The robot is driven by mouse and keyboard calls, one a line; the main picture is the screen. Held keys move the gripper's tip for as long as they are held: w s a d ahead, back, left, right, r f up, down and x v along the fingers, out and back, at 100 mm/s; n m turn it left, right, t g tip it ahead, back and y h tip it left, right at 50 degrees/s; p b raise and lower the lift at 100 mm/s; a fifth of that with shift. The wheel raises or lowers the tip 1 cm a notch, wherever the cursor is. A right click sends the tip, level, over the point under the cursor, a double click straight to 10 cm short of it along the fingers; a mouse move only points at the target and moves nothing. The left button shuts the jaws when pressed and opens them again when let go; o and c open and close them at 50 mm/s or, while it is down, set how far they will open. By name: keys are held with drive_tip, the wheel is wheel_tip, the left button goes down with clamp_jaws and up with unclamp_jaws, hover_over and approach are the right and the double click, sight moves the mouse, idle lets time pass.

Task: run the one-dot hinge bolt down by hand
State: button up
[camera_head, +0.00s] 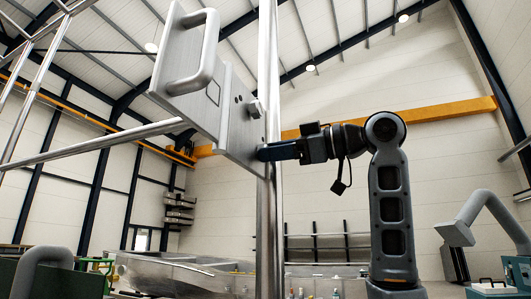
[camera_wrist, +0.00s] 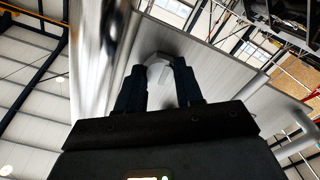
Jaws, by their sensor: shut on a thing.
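A grey metal plate (camera_head: 215,100) with a pull handle (camera_head: 195,52) stands against an upright steel post (camera_head: 270,215). A hex bolt head (camera_head: 257,108) sticks out of the plate, with small dark dots beside it. My gripper (camera_head: 262,153) is at the plate's lower edge by the post, below that bolt. In the wrist view my gripper (camera_wrist: 160,71) is shut on a silver bolt head (camera_wrist: 163,77) between its fingertips. The head view hides this held bolt behind the fingers. I cannot see a dot mark beside it, nor how far in it sits.
The post runs close beside my fingers and also shows in the wrist view (camera_wrist: 92,55). Steel rails (camera_head: 95,147) meet at the left. A metal hull (camera_head: 170,275) lies low behind. A grey duct arm (camera_head: 470,215) stands at the right. The air around my arm is clear.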

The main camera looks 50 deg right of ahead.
drive_tip(key=shift+f+m, duration=0.1)
drive_tip(key=shift+m, duration=1.3)
drive_tip(key=m, duration=1.2)
drive_tip(key=shift+w, duration=0.1)
drive_tip(key=o, duration=0.9)
